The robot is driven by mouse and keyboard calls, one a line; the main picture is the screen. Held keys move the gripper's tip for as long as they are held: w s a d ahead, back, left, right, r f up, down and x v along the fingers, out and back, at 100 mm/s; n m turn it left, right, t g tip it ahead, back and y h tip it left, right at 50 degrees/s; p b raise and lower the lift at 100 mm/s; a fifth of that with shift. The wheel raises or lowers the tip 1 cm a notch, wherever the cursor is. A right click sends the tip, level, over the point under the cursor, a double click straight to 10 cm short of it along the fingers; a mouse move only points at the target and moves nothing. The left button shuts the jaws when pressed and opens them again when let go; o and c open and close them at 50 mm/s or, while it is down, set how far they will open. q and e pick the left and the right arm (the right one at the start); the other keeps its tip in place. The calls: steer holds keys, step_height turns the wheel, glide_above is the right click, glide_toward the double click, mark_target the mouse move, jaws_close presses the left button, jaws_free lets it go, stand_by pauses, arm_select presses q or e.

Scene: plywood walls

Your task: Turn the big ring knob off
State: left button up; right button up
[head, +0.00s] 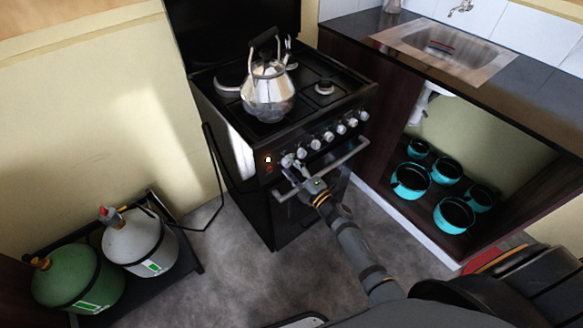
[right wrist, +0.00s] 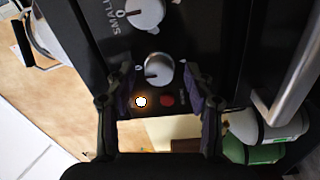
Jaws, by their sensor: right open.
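In the head view, a row of silver knobs (head: 328,136) runs along the front panel of the black stove (head: 240,150). My right gripper (head: 298,172) is at the left end of this row, in front of the panel. In the right wrist view, my right gripper (right wrist: 156,84) is open, with a silver end knob (right wrist: 158,70) ahead between its fingers. I cannot tell whether the fingers touch it. Another knob (right wrist: 145,12) beside a "SMALL" label is above. I cannot read which knob is the big ring one. My left gripper is not in view.
A lit orange lamp (head: 268,160) and a red button (right wrist: 167,100) are by the end knob. An oven handle bar (head: 322,168) runs below the knobs. A steel kettle (head: 268,92) stands on the hob. Gas cylinders (head: 140,243) stand left; teal pots (head: 411,180) sit right.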

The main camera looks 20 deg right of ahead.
steer(key=v, duration=1.2)
steer(key=shift+f, duration=0.2)
